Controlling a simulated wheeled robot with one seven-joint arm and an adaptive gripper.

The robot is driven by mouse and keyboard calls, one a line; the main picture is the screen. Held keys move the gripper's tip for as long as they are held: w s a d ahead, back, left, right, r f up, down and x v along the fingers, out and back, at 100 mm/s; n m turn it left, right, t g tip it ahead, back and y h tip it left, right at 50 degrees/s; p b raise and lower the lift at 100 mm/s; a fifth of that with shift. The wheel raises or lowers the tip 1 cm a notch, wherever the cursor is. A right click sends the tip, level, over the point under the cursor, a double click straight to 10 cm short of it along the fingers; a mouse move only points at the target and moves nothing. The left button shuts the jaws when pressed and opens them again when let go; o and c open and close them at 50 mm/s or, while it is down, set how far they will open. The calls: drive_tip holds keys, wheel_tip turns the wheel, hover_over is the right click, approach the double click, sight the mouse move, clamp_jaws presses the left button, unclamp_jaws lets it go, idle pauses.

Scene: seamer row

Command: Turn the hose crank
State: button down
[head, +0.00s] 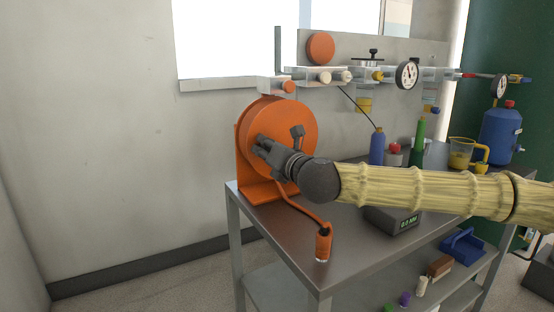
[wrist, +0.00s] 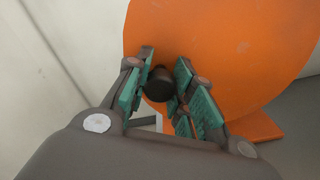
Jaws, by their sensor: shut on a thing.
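The orange hose reel (head: 290,118) stands on its orange bracket at the left end of the metal bench. My gripper (head: 262,146) is at the reel's face, well above and left of that handle. In the wrist view my fingers (wrist: 163,88) are closed around a dark round stub (wrist: 157,84) in front of the orange disc (wrist: 215,50).
A dark knob (head: 297,133) sticks out near my wrist. Pipes with a gauge (head: 406,75) run along the wall panel. A scale (head: 393,219), bottles and a jug (head: 460,154) stand on the bench (head: 347,244). Floor at the left is clear.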

drive_tip(key=shift+w+d+r+m, duration=0.15)
drive_tip(key=shift+r+m, duration=0.5)
drive_tip(key=shift+m, duration=0.15)
drive_tip(key=c, duration=1.2)
unclamp_jaws()
drive_tip(key=shift+o, duration=0.2)
drive_tip(key=shift+f, duration=0.1)
drive_tip(key=shift+s+d, duration=0.1)
drive_tip(key=shift+s, duration=0.1)
drive_tip(key=v, duration=1.1)
drive_tip(key=shift+s+d, duration=0.15)
drive_tip(key=shift+s, duration=0.1)
